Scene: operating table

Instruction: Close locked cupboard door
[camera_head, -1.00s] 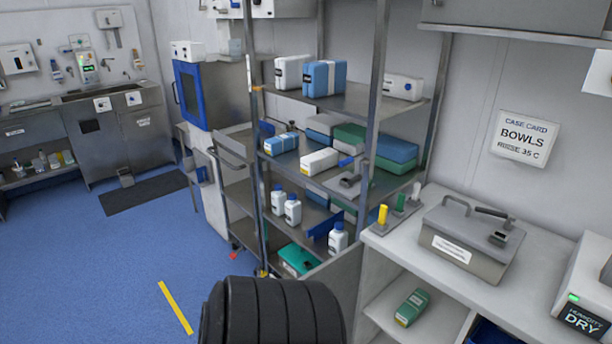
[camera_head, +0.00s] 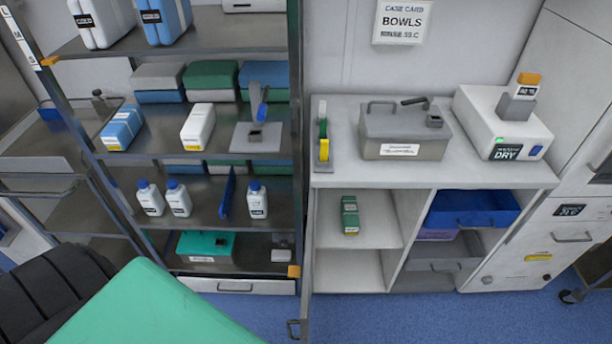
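The white cupboard (camera_head: 440,181) stands under the counter right of the metal rack. Its left compartment is open to view, with a small green box (camera_head: 350,214) on the upper shelf. A narrow grey door (camera_head: 307,262) stands nearly edge-on at the cupboard's left side, swung open towards me. A small handle (camera_head: 293,328) shows at the door's lower end near the floor. Whether any lock sits on the door cannot be told. Neither of my grippers is in view.
A rack (camera_head: 291,150) with boxes and bottles stands left of the door. A green flat-faced thing (camera_head: 150,312) and a black ribbed part fill the lower left, close to me. A blue bin (camera_head: 470,212) sits in the right compartment. Blue floor (camera_head: 400,315) before the cupboard is clear.

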